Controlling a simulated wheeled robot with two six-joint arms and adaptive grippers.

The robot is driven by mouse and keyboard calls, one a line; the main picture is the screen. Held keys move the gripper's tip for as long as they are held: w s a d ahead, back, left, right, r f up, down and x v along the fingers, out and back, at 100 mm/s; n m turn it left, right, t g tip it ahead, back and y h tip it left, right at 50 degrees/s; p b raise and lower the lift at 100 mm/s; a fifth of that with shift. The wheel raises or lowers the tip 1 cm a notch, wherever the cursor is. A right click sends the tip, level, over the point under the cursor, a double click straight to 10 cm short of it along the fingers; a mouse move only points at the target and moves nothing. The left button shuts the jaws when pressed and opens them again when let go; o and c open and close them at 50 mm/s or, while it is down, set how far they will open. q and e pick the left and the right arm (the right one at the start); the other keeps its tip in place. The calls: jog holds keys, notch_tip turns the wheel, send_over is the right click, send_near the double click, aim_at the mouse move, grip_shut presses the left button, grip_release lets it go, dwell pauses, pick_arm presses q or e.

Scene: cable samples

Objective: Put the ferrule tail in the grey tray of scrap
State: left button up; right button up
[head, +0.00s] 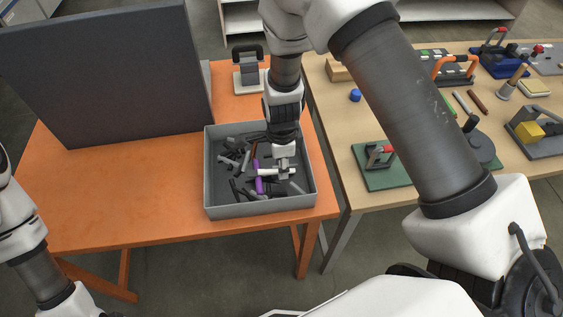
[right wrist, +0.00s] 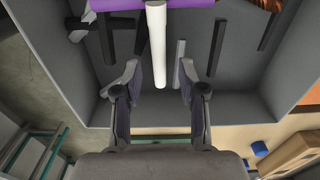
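The grey tray of scrap (head: 213,190) stands at the right front of the orange table, holding several dark, grey, brown and purple pieces. A white rod (right wrist: 157,40), which may be the ferrule tail, lies in the tray next to a purple piece (head: 259,184). The purple piece also shows in the right wrist view (right wrist: 190,3), across the rod's far end. My right gripper (head: 283,165) is low inside the tray. In the right wrist view its fingers (right wrist: 158,78) are apart, one on each side of the rod's near end, with gaps showing. My left gripper is out of view.
A large dark panel (head: 105,75) stands on the orange table (head: 130,195) left of the tray. A grey device (head: 248,75) stands behind the tray. A wooden table (head: 340,120) with several fixtures is at the right. The orange table's front left is clear.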

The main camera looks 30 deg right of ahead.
jog(key=shift+r, duration=0.3)
notch_tip(320, 180, up, 12)
jog(key=b, duration=0.2)
